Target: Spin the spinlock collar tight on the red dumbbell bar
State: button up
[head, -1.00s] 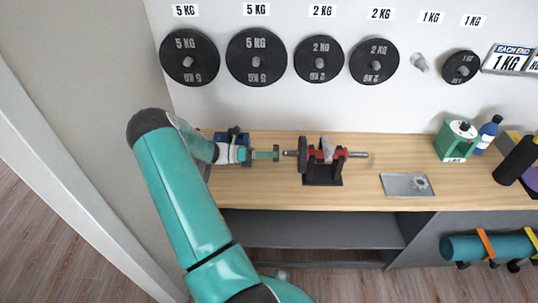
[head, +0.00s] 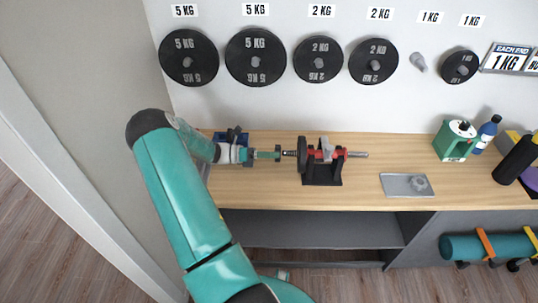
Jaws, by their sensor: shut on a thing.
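The red dumbbell bar (head: 342,153) lies level in a black cradle (head: 321,176) on the wooden bench, with a grey clamp over its middle. One black plate (head: 303,153) is on its left part, and the bare metal right end sticks out. My gripper (head: 279,153) is at the bar's left end, in line with it. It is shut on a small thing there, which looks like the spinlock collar. The fingers mostly hide it, so its distance from the plate cannot be told.
A grey tray (head: 396,191) with a small grey star-shaped piece (head: 420,183) lies to the right. A green box (head: 455,141), a blue bottle (head: 487,133) and a black cylinder (head: 515,160) stand further right. Black plates (head: 257,78) hang on the wall. A blue object (head: 231,138) sits behind my wrist.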

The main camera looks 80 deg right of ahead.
jog(key=shift+x, duration=1)
jog(key=o, duration=1.1)
jog(key=shift+c, duration=0.2)
jog(key=v, duration=1.4)
jog(key=shift+s, duration=0.1)
